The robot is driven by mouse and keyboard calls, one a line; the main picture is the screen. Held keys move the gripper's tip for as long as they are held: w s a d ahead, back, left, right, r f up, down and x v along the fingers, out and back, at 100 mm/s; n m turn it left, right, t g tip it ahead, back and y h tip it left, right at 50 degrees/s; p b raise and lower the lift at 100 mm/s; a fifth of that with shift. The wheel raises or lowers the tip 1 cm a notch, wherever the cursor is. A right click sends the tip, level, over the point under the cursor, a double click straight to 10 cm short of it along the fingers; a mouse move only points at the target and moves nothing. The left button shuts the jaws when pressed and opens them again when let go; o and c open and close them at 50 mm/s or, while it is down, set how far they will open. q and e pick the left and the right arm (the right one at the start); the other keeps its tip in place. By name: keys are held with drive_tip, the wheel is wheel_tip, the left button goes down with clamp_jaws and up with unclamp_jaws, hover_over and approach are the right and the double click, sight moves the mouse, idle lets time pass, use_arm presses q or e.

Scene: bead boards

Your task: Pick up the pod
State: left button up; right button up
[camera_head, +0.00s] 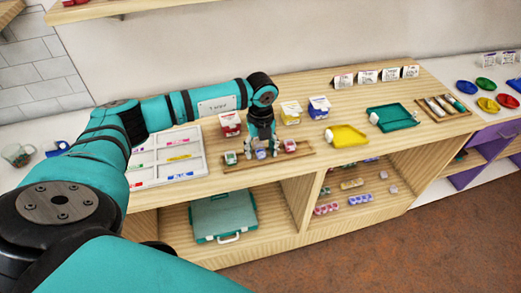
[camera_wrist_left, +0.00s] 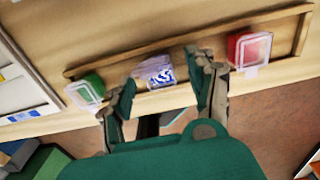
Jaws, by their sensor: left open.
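Three small clear-lidded pods stand in a row in a shallow wooden tray (camera_head: 309,152) on the shelf top. One is green (camera_head: 231,158), the middle one is blue and white (camera_head: 261,154), and one is red (camera_head: 290,146). My left gripper (camera_head: 262,147) is at the middle pod, pointing down. In the left wrist view, the gripper (camera_wrist_left: 165,84) is open, with the blue-and-white pod (camera_wrist_left: 157,71) between and just beyond its fingertips. The green pod (camera_wrist_left: 86,92) is to the left and the red pod (camera_wrist_left: 250,49) to the right. Contact cannot be told. My right gripper is out of view.
A white sorting tray (camera_head: 198,154) lies left; yellow (camera_head: 347,135) and green (camera_head: 392,117) trays lie right. A teal case (camera_head: 223,215) sits on the shelf below.

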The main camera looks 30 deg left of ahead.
use_arm(q)
drive_tip(key=shift+f, duration=0.5)
drive_tip(key=shift+c, duration=0.2)
drive_tip(key=c, duration=0.9)
drive_tip(key=shift+c, duration=0.2)
drive_tip(key=shift+r, duration=0.15)
